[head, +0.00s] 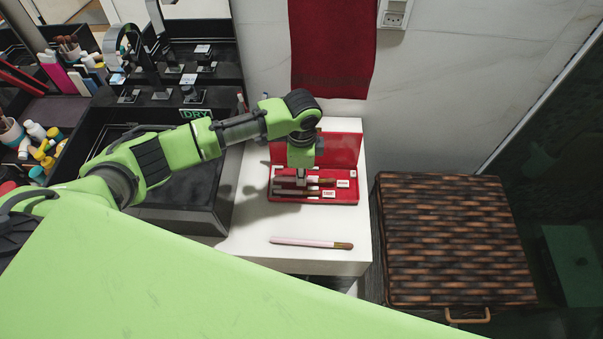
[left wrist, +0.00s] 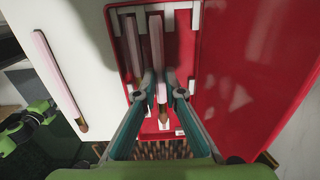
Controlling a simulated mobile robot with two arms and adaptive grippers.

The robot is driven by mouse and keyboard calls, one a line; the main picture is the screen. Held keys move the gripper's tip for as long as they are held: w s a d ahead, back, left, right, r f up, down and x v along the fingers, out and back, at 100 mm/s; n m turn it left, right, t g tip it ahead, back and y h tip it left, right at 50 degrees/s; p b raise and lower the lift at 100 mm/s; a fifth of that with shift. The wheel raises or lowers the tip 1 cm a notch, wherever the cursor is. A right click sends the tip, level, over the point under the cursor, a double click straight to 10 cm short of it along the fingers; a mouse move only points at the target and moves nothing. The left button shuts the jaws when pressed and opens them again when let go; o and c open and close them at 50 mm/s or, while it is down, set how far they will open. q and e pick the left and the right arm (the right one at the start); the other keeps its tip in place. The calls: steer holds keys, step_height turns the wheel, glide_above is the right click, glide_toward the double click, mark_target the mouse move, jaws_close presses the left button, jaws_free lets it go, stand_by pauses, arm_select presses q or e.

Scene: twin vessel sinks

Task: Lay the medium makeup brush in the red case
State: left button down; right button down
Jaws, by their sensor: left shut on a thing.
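The red case (head: 346,149) lies open on the white counter, its lid leaning back; it also shows in the left wrist view (left wrist: 235,70). My left gripper (head: 302,179) points down into the case. In the left wrist view my left gripper (left wrist: 166,90) is shut on a pale pink-handled brush (left wrist: 156,42), apparently the medium makeup brush, lying along a slot of the case. Another brush (left wrist: 133,45) lies beside it in the case. A longer pink brush (head: 300,241) lies on the counter in front of the case. The fingers partly hide the held brush. My right gripper is not in view.
White labels (head: 328,194) mark the case's slots; their text is too small to read. A dark sink (head: 180,195) stands left of the case. A woven hamper (head: 450,240) is at right. A red towel (head: 332,45) hangs behind. The counter's front is mostly clear.

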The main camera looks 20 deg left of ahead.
arm_select(q)
steer(key=shift+f, duration=0.4)
stand_by(0.3)
steer(key=c, duration=1.7)
jaws_free()
step_height(320, 180, up, 8)
steer(key=p, duration=0.9)
